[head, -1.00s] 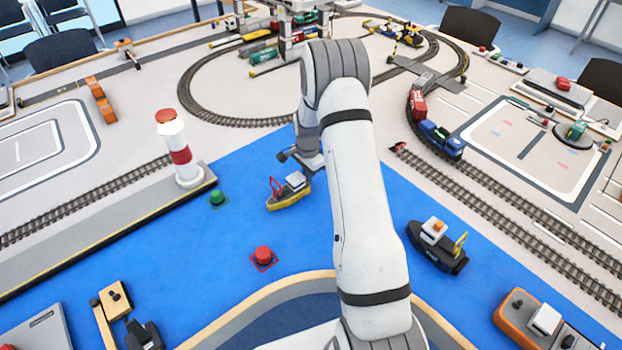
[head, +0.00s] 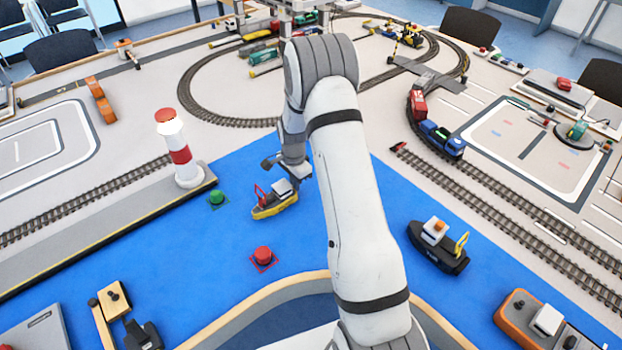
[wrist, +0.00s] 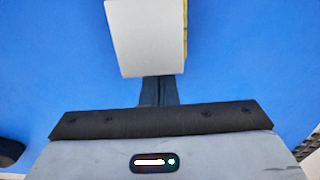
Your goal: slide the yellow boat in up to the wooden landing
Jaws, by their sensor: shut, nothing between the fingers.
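The yellow boat (head: 272,209), with a white cabin and a red frame, floats on the blue water left of my arm. In the wrist view its pale cabin top (wrist: 147,38) fills the top middle, with a yellow strip at its right. My gripper (head: 284,181) is at the boat's right-hand, cabin end. In the wrist view its shut fingers (wrist: 158,85) meet the cabin's near edge; I cannot tell whether they touch. A wood-coloured landing (head: 104,322) with dark posts lies at the lower left.
A red buoy (head: 263,256) and a green buoy (head: 217,198) stand near the boat. A lighthouse (head: 179,150) stands on the grey quay (head: 120,222) at left. A black boat (head: 438,250) lies to the right. Water between the red buoy and quay is clear.

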